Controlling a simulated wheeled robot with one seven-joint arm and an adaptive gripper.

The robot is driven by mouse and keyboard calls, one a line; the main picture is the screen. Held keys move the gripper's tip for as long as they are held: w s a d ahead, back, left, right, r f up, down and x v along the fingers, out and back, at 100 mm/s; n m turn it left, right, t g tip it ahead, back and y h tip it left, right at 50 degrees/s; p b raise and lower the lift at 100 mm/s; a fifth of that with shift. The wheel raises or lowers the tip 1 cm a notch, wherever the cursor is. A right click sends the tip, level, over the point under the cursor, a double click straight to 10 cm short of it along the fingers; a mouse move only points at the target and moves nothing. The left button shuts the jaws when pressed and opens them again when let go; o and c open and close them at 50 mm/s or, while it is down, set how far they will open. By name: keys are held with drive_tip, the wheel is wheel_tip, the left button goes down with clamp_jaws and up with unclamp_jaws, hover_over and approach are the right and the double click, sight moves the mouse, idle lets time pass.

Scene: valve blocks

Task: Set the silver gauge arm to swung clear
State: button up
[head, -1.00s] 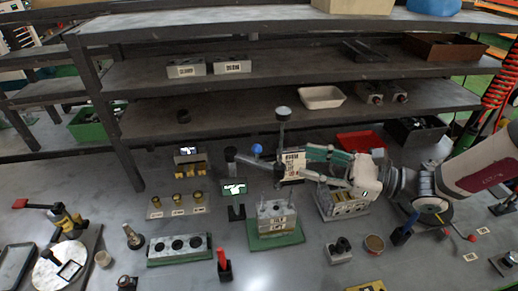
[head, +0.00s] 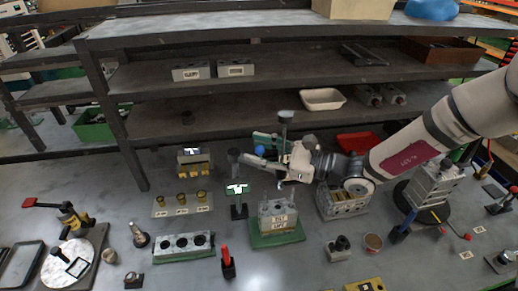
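A dark post with a round cap (head: 286,115) stands behind the grey block (head: 278,215) on a green base. A grey arm with a rounded end (head: 234,157) extends left from near this post; I take it to be the gauge arm. Its middle is largely hidden by my gripper (head: 254,156), which comes in from the right with its fingers pointing left along the arm. The fingers overlap the arm in this view. I cannot tell whether they touch it or how far they are spread.
A small screen on a stand (head: 237,190) is just below left of my gripper. A blue ball (head: 259,150) shows by the fingers. A row of brass pieces (head: 182,198) stands left. The shelf rack (head: 220,100) rises behind. Front bench has free patches.

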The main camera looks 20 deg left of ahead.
drive_tip(key=shift+a, duration=0.1)
clamp_jaws()
drive_tip(key=shift+w, duration=0.15)
